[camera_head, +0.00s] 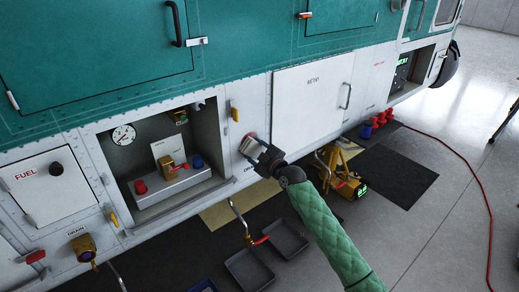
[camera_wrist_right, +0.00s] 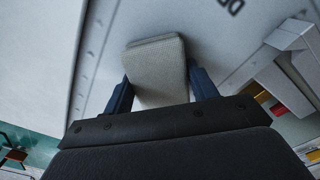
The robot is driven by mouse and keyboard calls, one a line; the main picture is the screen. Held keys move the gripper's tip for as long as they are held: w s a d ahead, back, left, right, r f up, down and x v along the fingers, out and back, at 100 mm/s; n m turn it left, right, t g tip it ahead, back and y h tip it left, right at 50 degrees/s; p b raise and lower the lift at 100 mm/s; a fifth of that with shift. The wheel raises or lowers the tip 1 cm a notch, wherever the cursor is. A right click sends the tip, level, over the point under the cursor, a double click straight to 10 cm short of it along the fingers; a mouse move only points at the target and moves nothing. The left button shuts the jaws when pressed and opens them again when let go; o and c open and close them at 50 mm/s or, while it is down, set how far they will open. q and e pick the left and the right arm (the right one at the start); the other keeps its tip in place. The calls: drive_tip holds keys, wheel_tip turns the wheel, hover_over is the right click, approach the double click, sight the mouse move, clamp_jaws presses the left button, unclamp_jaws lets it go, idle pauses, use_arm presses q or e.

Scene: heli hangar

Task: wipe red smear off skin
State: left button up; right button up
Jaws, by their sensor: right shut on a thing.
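My right gripper (camera_head: 262,158) reaches up to the helicopter's pale lower skin (camera_head: 258,98), between the open bay and the closed white hatch. It is shut on a folded light grey cloth pad (camera_head: 251,147). In the right wrist view the pad (camera_wrist_right: 157,72) sits between the two blue fingers, with its far end at or very near the skin; I cannot tell if it touches. A bit of red smear (camera_head: 250,135) shows just above the pad; the pad may hide more of it. My left gripper is not in view.
The open bay (camera_head: 160,198) left of the gripper holds a gauge, a red knob and a blue knob. A closed hatch (camera_head: 312,98) is to the right. Drip trays (camera_head: 249,270) and a yellow stand (camera_head: 345,180) are below. A red hose (camera_head: 470,170) crosses the floor.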

sight(250, 148)
drive_tip(key=shift+s+a+r+p, duration=0.1)
drive_tip(key=shift+s+a+p, duration=0.55)
drive_tip(key=shift+a, duration=0.4)
drive_tip(key=shift+s+a, duration=0.6)
drive_tip(key=shift+a, duration=0.1)
drive_tip(key=shift+r+p, duration=1.2)
drive_tip(key=shift+r, duration=0.15)
drive_tip(key=shift+w+d+f+b, duration=0.15)
drive_tip(key=shift+w+d+b, duration=0.35)
drive_tip(key=shift+d, duration=0.2)
drive_tip(key=shift+w+d+b, duration=0.55)
drive_tip(key=shift+w+d, duration=0.2)
drive_tip(key=shift+d, duration=0.3)
